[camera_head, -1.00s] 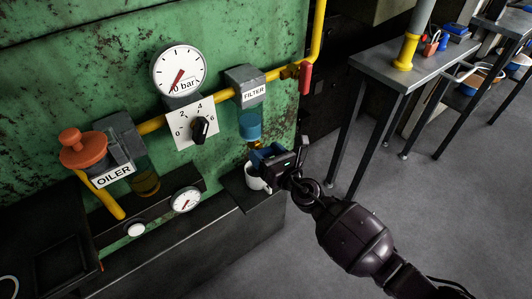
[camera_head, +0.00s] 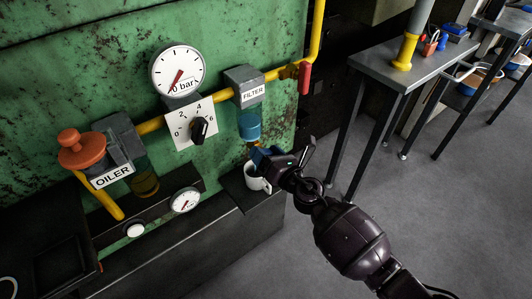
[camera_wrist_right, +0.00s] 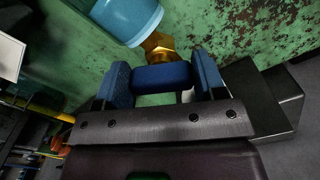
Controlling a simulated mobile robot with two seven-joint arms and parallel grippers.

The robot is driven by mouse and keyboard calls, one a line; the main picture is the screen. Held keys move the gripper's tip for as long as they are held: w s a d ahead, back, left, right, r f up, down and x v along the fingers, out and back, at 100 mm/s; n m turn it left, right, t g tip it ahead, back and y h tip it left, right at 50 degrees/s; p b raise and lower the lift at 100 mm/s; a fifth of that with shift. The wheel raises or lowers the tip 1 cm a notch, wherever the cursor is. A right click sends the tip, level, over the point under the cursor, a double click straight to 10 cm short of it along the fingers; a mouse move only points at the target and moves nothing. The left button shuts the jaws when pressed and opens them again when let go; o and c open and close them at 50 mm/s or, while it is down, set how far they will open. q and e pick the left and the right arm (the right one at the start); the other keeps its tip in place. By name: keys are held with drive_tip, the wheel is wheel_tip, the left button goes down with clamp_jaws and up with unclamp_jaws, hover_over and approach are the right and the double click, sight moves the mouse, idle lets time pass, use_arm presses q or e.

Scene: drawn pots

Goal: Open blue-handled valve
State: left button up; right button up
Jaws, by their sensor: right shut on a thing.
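The blue-handled valve is under the blue bowl of the filter (camera_head: 249,125). In the right wrist view its blue handle (camera_wrist_right: 162,77) lies crosswise between the two blue fingers of my right gripper (camera_wrist_right: 161,84), which is shut on it. The brass valve body (camera_wrist_right: 158,48) shows just beyond the handle, below the blue bowl (camera_wrist_right: 127,14). In the head view my right gripper (camera_head: 262,157) is just under the filter and hides the handle. My left gripper is not in view.
A white mug (camera_head: 255,178) stands on the dark ledge just below my right gripper. A red-handled lever (camera_head: 304,78) hangs from the yellow pipe. The large gauge (camera_head: 178,70) has its needle near 0 bar. A metal table (camera_head: 400,70) stands at right; floor between is clear.

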drive_tip(key=m, duration=0.6)
drive_tip(key=shift+w+d+f+m+p, duration=0.1)
drive_tip(key=shift+f+m+p, duration=0.05)
drive_tip(key=shift+m+p, duration=0.2)
drive_tip(key=m+p, duration=0.1)
drive_tip(key=m, duration=0.2)
drive_tip(key=shift+f+m, duration=0.1)
drive_tip(key=shift+m, duration=0.25)
drive_tip(key=shift+f+m, duration=0.1)
drive_tip(key=shift+m, duration=0.7)
drive_tip(key=o, duration=0.9)
